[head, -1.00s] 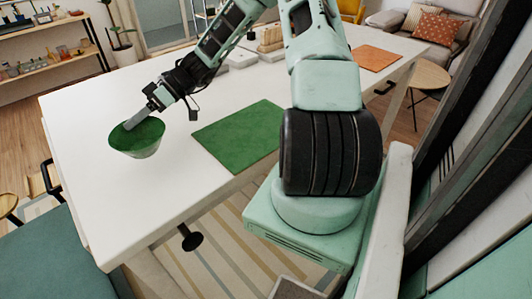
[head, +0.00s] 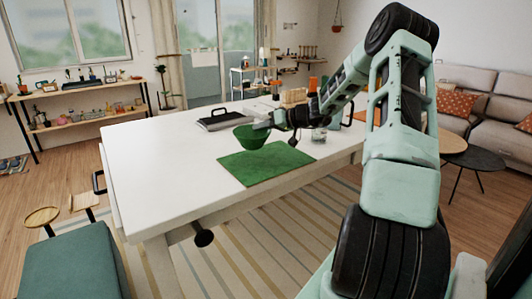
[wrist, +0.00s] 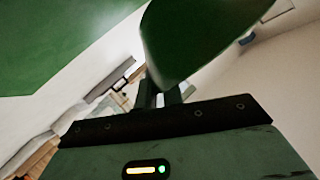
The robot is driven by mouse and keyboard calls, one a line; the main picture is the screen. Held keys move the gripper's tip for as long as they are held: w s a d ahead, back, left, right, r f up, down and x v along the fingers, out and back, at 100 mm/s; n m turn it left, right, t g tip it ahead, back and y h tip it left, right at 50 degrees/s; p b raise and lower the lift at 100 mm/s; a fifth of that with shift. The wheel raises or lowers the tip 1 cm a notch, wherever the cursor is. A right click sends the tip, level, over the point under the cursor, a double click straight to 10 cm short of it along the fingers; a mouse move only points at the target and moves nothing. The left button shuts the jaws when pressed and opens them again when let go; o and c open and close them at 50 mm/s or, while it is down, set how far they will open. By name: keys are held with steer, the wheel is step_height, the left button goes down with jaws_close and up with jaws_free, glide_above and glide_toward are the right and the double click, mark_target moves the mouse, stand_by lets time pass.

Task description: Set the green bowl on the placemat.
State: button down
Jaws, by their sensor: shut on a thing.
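My gripper (head: 265,126) is shut on the bowl's right rim, reaching in from the right. The bowl's base overlaps the mat's far edge in the picture; I cannot tell whether it touches or hangs above. In the wrist view the bowl (wrist: 195,38) is large and close beyond the fingers, and the placemat (wrist: 55,45) fills the upper left.
A clear glass (head: 319,134) stands right of the placemat, close to my arm. Wooden blocks (head: 293,97) stand at the table's back. The table's left and front-left part (head: 150,180) is bare.

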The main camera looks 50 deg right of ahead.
steer(key=shift+w+f+p, duration=0.1)
steer(key=shift+f+p, duration=0.35)
steer(key=shift+f, duration=2.8)
steer(key=shift+f, duration=0.15)
steer(key=c, duration=1.5)
jaws_free()
steer(key=b+v, duration=0.2)
steer(key=v, duration=1)
steer(key=shift+a, duration=0.1)
